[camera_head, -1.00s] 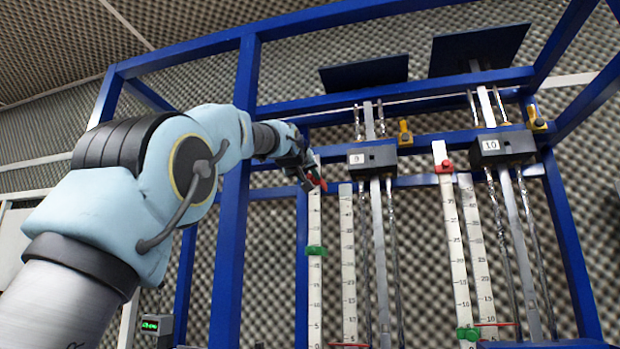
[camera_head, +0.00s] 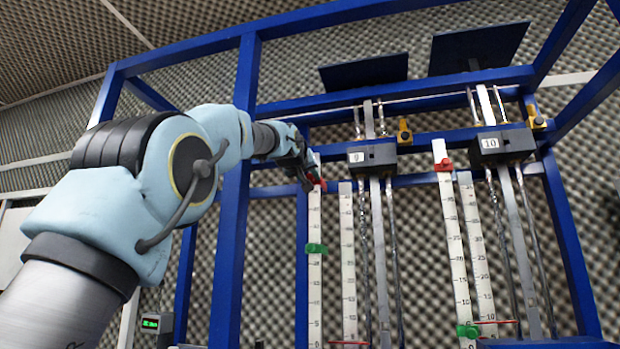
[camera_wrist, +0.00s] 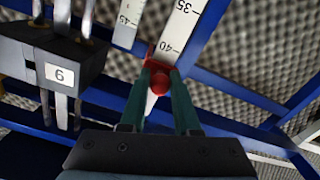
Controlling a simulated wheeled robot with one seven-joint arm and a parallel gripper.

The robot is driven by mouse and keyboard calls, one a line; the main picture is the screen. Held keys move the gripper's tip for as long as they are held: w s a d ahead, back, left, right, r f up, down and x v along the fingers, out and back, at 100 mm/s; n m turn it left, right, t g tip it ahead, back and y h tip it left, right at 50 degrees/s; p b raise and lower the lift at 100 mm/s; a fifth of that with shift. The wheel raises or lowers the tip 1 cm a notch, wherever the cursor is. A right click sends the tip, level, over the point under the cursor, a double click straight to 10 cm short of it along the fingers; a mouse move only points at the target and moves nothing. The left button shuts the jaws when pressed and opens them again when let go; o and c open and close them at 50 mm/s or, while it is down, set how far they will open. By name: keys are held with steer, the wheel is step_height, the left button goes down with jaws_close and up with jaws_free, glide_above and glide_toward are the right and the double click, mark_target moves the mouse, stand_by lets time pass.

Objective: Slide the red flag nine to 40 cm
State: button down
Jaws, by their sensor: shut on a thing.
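The red flag nine (camera_head: 320,185) sits near the top of the left white scale (camera_head: 315,282) of the left rig. It also shows in the wrist view (camera_wrist: 160,83), with its red body across the scale right at the 40 label; the exact reading cannot be told. My gripper (camera_head: 310,177) reaches in from the left at the scale's top. In the wrist view my gripper (camera_wrist: 163,72) has its two teal fingers shut on the flag's red knob. The block labelled 9 (camera_head: 373,157) stands to the right of the flag.
A green flag (camera_head: 316,249) sits lower on the same scale. A second scale (camera_head: 349,270) stands close to the right. The rig labelled 10 (camera_head: 503,146) has its own red flag (camera_head: 443,166) and green flag (camera_head: 468,332). A blue frame post (camera_head: 235,200) stands close by my arm.

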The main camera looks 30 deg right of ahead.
step_height(320, 180, down, 4)
steer(key=b, duration=0.3)
steer(key=shift+f, duration=0.25)
steer(key=c, duration=0.6)
jaws_free()
steer(key=shift+r, duration=0.1)
steer(key=b+v, duration=0.6)
steer(key=v, duration=0.4)
steer(key=shift+s+a, duration=0.3)
